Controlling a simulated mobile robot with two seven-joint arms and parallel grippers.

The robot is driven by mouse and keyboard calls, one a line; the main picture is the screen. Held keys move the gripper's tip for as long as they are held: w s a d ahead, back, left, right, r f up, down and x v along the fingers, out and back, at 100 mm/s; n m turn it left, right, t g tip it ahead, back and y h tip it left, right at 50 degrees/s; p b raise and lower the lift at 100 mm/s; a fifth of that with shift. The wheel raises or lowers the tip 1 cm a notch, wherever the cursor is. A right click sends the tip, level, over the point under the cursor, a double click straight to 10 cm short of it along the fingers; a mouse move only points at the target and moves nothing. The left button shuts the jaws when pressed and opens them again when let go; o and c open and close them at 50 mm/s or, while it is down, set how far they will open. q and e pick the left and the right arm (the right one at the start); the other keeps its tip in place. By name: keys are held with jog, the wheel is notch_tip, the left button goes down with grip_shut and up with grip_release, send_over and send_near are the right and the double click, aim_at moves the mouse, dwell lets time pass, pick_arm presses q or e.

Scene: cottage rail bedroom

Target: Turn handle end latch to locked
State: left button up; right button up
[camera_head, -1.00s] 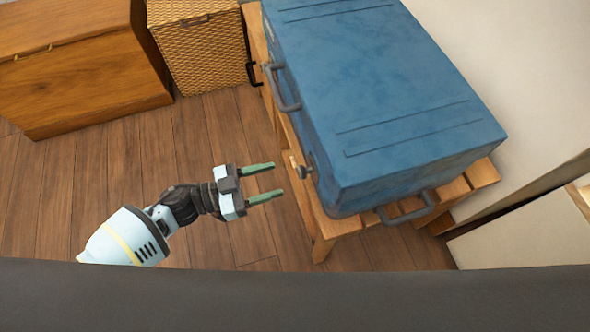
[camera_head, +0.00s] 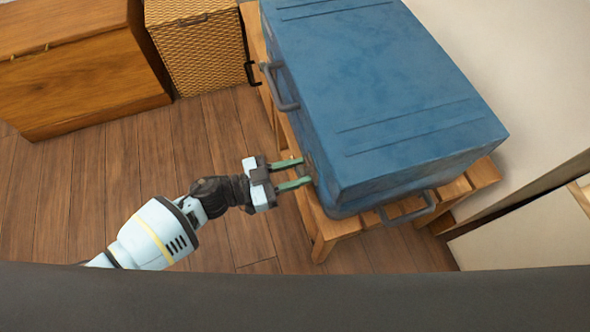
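A blue trunk (camera_head: 385,90) lies on a wooden slatted bench, with a grey handle (camera_head: 284,88) on its long left-facing side. The handle end latch is on that same side, nearer the front corner. It is now mostly hidden by my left gripper, so its setting cannot be read. My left gripper (camera_head: 301,171) is at the latch spot with its two green fingers apart, tips close to the trunk's side. I cannot tell whether the fingers touch the latch. My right gripper is not in view.
The wooden bench (camera_head: 334,230) sticks out below the trunk. A second handle (camera_head: 408,209) is on the trunk's near end. A woven basket (camera_head: 200,50) and a wooden chest (camera_head: 80,75) stand at the back left. The plank floor (camera_head: 110,170) at left is clear.

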pick_arm(q)
jog(key=c, duration=0.5)
